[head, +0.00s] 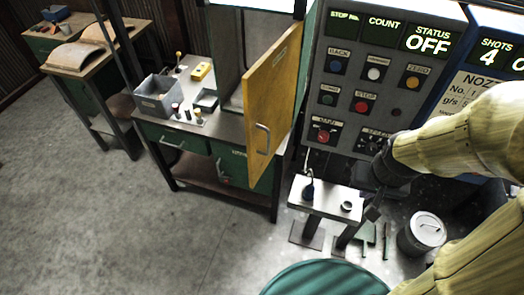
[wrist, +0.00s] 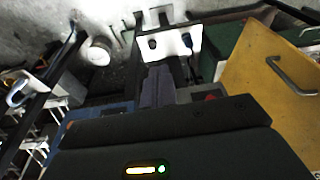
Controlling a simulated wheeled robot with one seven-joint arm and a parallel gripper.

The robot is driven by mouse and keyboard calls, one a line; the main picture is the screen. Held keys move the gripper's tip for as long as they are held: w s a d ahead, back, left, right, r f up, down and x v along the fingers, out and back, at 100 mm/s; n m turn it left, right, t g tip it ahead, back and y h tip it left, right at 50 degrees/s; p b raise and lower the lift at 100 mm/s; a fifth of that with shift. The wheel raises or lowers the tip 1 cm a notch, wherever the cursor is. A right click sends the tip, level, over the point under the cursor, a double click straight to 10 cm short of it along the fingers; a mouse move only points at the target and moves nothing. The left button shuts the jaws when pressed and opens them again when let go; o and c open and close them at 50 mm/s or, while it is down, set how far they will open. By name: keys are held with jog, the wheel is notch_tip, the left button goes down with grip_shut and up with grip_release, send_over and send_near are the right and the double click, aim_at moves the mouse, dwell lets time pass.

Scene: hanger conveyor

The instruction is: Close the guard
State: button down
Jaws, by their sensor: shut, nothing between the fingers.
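The guard appears to be the yellow panel (head: 268,95) with a metal handle (head: 263,139). It stands swung open, edge outward, between the workbench and the control panel. In the wrist view the yellow guard (wrist: 265,85) is at the right, with its handle (wrist: 290,75) near the top. My gripper (head: 373,213) is shut and empty, in front of the control panel's lower part. It is to the right of the guard and apart from it. In the wrist view my gripper (wrist: 158,88) points towards the small white stand; its tips are hard to make out.
The control panel (head: 345,75) with buttons and an OFF display stands right of the guard. A small white-topped stand (head: 327,199) and a lidded can (head: 421,235) are near my gripper. A workbench (head: 195,125) with a grey bin is left. Floor at left is clear.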

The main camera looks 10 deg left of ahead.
jog(key=w+a+f+m+y+b, duration=0.1)
jog(key=w+a+m+y, duration=0.3)
jog(key=a+m, duration=0.4)
jog(key=w+a+f+m+y+b, duration=0.2)
jog(key=w+a+m+y+b, duration=0.2)
jog(key=w+a+m, duration=0.3)
jog(key=a+m, duration=0.2)
jog(key=m, duration=0.3)
jog(key=shift+a+f+y, duration=0.25)
jog(key=shift+a+y, duration=0.05)
jog(key=shift+w, duration=0.1)
send_near(254, 153)
notch_tip(254, 153, down, 3)
jog(key=a, duration=0.2)
jog(key=w+a+p, duration=0.1)
jog(key=a, duration=0.1)
jog(key=shift+f, duration=0.25)
jog(key=shift+f, duration=0.1)
